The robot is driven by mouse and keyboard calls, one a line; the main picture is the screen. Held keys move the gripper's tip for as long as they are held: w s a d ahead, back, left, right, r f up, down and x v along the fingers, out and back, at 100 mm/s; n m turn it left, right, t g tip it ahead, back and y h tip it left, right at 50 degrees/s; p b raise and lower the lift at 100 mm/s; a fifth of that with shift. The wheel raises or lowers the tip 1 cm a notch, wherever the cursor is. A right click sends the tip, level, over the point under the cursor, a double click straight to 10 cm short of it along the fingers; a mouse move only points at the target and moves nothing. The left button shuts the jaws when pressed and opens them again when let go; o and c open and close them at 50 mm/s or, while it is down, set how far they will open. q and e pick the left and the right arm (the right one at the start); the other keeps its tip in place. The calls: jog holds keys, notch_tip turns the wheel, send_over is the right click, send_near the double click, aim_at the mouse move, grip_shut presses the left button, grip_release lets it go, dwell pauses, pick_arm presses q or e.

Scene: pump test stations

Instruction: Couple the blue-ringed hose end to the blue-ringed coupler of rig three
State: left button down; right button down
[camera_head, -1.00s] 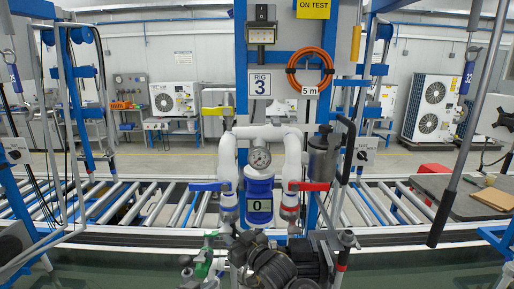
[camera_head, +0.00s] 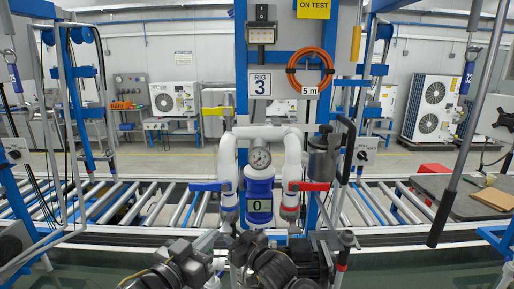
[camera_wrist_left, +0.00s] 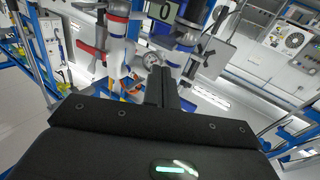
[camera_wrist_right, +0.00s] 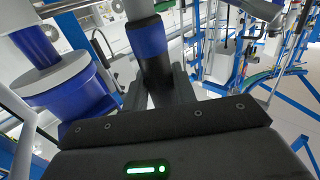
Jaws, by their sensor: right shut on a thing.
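Rig three stands in the middle of the head view. Its left pipe has a blue lever (camera_head: 209,186), with the blue-ringed coupler (camera_head: 229,214) below it. My right gripper (camera_wrist_right: 160,88) is shut on a dark cylinder, apparently the hose end (camera_wrist_right: 157,72). A blue band and white pipe stand in line above it in the right wrist view; I cannot tell whether coupler and hose end are joined. My left gripper (camera_head: 208,241) is low, left of the coupler; its fingers look closed and empty in the left wrist view (camera_wrist_left: 162,75). The right fingertips are hidden in the head view.
A red lever (camera_head: 308,186) and a grey cylinder (camera_head: 324,158) stand on the rig's right side. A blue vessel marked 0 (camera_head: 259,190) sits between the pipes, below a gauge (camera_head: 260,158). A roller conveyor (camera_head: 150,205) runs behind.

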aim_at(224, 231)
pick_arm(q)
jog(key=shift+x, duration=2.9)
pick_arm(e)
jog(key=shift+r, duration=0.4)
